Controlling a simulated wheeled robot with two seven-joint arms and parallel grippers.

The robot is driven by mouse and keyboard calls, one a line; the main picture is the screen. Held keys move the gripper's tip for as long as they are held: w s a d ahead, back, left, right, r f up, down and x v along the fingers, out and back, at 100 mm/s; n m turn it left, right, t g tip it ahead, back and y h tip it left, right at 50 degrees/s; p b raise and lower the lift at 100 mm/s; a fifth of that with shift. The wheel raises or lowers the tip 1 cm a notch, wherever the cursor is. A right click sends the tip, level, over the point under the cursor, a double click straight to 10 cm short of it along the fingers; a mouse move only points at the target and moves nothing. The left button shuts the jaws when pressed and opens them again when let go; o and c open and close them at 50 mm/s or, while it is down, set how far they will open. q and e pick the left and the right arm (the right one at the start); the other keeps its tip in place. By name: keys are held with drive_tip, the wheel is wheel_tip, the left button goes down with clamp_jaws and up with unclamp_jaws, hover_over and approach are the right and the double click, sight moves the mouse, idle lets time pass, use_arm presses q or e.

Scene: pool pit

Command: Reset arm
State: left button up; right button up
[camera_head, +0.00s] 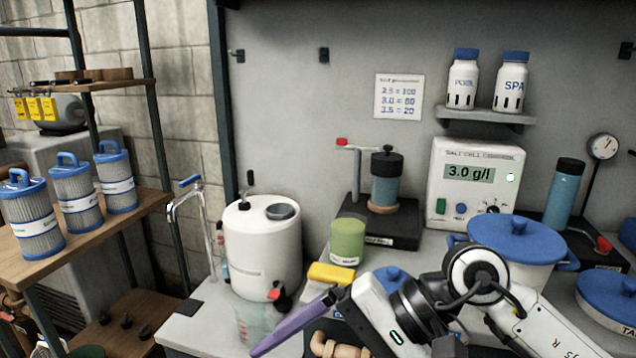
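My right arm comes in from the lower right, and its gripper (338,294) is over the front of the counter, pointing left. A long flat purple bar (292,325) runs from the gripper's end down to the left, in front of a clear beaker (256,322). I cannot tell whether the gripper's fingers are closed on this bar or where they sit. My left arm and gripper are not in view.
Near the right gripper are a yellow block (331,274), a green jar (347,241) and a white tank (262,246). A blue-lidded white tub (517,243) stands behind my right arm. A salt cell meter (474,178) reads 3.0 g/l. Filter cartridges (78,200) stand on the left shelf.

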drive_tip(key=s+a+r+m+t+y, duration=0.15)
drive_tip(key=a+r+m+y, duration=0.4)
drive_tip(key=m+y, duration=0.65)
drive_tip(key=w+d+f+m+t+h, duration=0.6)
drive_tip(key=m+t, duration=0.3)
drive_tip(key=m, duration=0.8)
drive_tip(key=w+d+f+m+t+h, duration=0.3)
drive_tip(key=d+f+m+t+h, duration=0.35)
drive_tip(key=m, duration=1.15)
drive_tip(key=s+d+f+m+g+h, duration=0.1)
drive_tip(key=s+d+f+m+h, duration=0.25)
drive_tip(key=f+m, duration=0.35)
drive_tip(key=s+d+f+m+h, duration=0.2)
drive_tip(key=d+f+m, duration=0.25)
drive_tip(key=f, duration=0.45)
drive_tip(key=s+d+f+m+g+h, duration=0.1)
drive_tip(key=s+f+m+g, duration=0.5)
drive_tip(key=s+f, duration=0.7)
drive_tip(key=shift+s+d+m+h, duration=0.15)
drive_tip(key=shift+d+m+h, duration=0.15)
drive_tip(key=shift+d+m, duration=0.55)
